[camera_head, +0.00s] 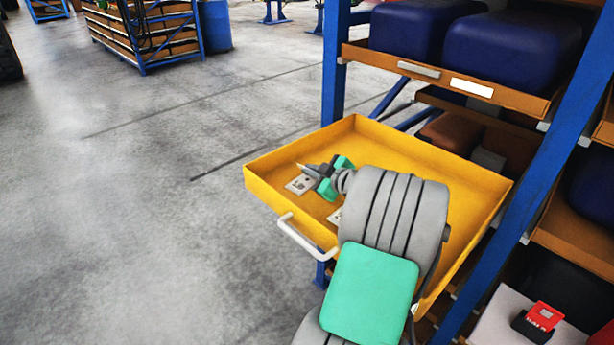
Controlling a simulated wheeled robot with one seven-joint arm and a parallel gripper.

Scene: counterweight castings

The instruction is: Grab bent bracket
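My gripper (311,170) is over the left part of a yellow open drawer (474,178), pulled out from a blue rack. A small light-grey metal plate with dark holes (299,186), which may be the bent bracket, lies on the drawer floor just below and left of the fingertips. A second pale piece (335,215) lies nearer the drawer's front, partly hidden by my arm. I cannot tell the bend in either piece. The fingers are small and seen from behind, so their opening and any contact with the plate are unclear.
The drawer has raised walls and a white handle (305,238) in front. Blue rack uprights (336,65) and a shelf with dark blue blocks (512,45) stand close behind and right. A red-and-black item (540,318) sits lower right. The floor at left is clear.

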